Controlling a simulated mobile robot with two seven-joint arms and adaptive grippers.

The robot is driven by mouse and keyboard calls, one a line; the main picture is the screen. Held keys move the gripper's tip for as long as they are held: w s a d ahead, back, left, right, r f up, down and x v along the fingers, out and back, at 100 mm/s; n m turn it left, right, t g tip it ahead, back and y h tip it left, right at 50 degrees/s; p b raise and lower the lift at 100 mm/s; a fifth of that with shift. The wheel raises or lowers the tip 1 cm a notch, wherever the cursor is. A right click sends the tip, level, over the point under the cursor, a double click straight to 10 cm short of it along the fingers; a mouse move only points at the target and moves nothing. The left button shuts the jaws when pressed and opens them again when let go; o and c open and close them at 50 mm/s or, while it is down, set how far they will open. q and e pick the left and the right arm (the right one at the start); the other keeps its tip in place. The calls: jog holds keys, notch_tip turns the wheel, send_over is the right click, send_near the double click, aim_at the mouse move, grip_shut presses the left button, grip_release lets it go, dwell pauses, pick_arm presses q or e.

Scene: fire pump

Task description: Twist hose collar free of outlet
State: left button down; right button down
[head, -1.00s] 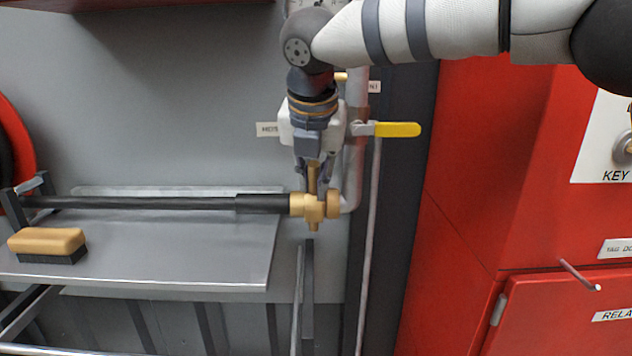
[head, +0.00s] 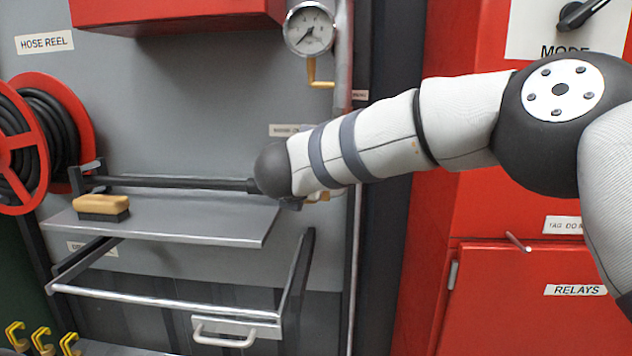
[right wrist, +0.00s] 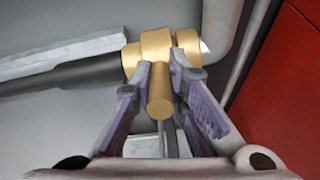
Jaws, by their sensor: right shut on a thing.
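The brass collar (right wrist: 157,48) sits at the end of the black hose (right wrist: 65,75), against the outlet pipe, in the right wrist view. A brass lug (right wrist: 160,95) sticks out from it toward the camera. My right gripper (right wrist: 160,72) is shut on this lug, with one purple-padded finger on each side. In the head view my right arm hides the gripper and most of the collar; a bit of brass (head: 326,196) shows below the arm. The hose (head: 170,182) runs left from there. Whether the collar is still joined to the outlet cannot be told. My left gripper is not in view.
A grey shelf (head: 180,222) with a brush (head: 101,205) lies below the hose. A hose reel (head: 40,140) is at the left, a gauge (head: 310,28) above. A metal rail (head: 160,302) crosses below the shelf. A red cabinet (head: 490,270) stands at the right.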

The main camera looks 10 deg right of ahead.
jog(key=shift+s+f+t+h, duration=0.15)
jog(key=shift+f+t, duration=0.15)
jog(key=shift+t, duration=0.25)
jog(key=shift+w+f+t+h, duration=0.15)
jog(key=shift+f+t, duration=0.15)
jog(key=shift+t, duration=0.25)
jog(key=shift+s+d+b, duration=0.1)
jog(key=shift+b, duration=0.2)
jog(key=shift+t, duration=0.3)
jog(key=shift+r+h, duration=0.15)
jog(key=shift+h, duration=0.15)
jog(key=c, duration=1.6)
grip_release()
jog(key=shift+f, duration=0.2)
jog(key=shift+s, duration=0.1)
jog(key=v, duration=1.1)
jog(key=shift+s+r, duration=0.15)
jog(key=shift+s, duration=0.2)
